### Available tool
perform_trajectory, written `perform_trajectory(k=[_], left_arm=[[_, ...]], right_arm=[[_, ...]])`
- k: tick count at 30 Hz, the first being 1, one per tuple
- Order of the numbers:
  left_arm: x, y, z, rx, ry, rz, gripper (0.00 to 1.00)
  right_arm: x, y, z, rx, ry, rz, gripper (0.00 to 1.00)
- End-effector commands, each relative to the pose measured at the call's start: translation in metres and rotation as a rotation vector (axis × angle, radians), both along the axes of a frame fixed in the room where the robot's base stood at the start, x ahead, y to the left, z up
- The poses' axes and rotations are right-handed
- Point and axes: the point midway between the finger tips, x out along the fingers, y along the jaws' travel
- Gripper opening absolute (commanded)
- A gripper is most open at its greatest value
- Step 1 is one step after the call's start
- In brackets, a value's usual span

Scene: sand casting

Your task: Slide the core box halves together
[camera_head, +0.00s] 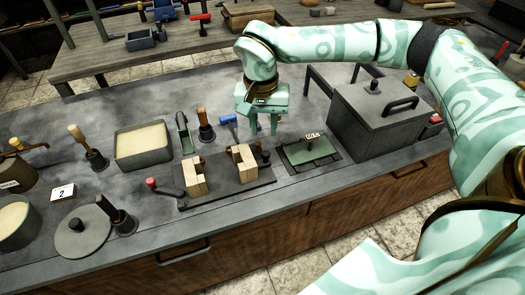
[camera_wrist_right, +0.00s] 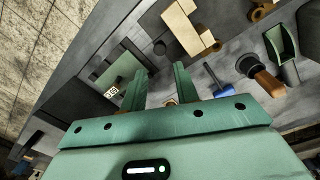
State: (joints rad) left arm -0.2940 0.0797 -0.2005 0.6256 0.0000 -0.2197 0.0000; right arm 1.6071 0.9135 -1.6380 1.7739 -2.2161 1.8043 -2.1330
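The two light wooden core box halves stand apart on a dark base plate (camera_head: 222,187): the left half (camera_head: 194,177) and the right half (camera_head: 244,162), with a gap between them. Wooden core box parts also show at the top of the right wrist view (camera_wrist_right: 188,27); I cannot tell there which half is which. My right gripper (camera_head: 263,132) hangs beyond and slightly right of the right half, apart from it. Its two fingers point down and are spread, with nothing visibly gripped; its fingers also show in the wrist view (camera_wrist_right: 161,72). My left gripper is out of view.
A red-knobbed lever (camera_head: 151,183) stands left of the base plate. A blue-headed hammer (camera_head: 228,119), a wood-handled tool (camera_head: 205,125) and a green scoop (camera_head: 184,134) lie behind. A green plate (camera_head: 309,151) and a large grey lidded box (camera_head: 378,117) stand right.

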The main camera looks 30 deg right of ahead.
Motion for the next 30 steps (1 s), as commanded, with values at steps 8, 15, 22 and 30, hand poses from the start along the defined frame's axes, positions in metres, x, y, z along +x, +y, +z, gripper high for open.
perform_trajectory(k=[8, 15, 22, 30], left_arm=[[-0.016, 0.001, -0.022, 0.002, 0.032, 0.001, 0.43], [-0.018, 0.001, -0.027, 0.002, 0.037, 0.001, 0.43], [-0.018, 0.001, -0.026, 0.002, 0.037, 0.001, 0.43], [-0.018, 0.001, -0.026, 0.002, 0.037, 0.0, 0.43]], right_arm=[[-0.002, -0.002, -0.067, -0.001, 0.004, 0.001, 0.3], [-0.003, -0.003, -0.086, 0.0, 0.0, 0.0, 0.3], [-0.003, -0.003, -0.086, -0.001, -0.002, 0.0, 0.3], [-0.003, -0.003, -0.086, -0.001, -0.001, 0.0, 0.0]])
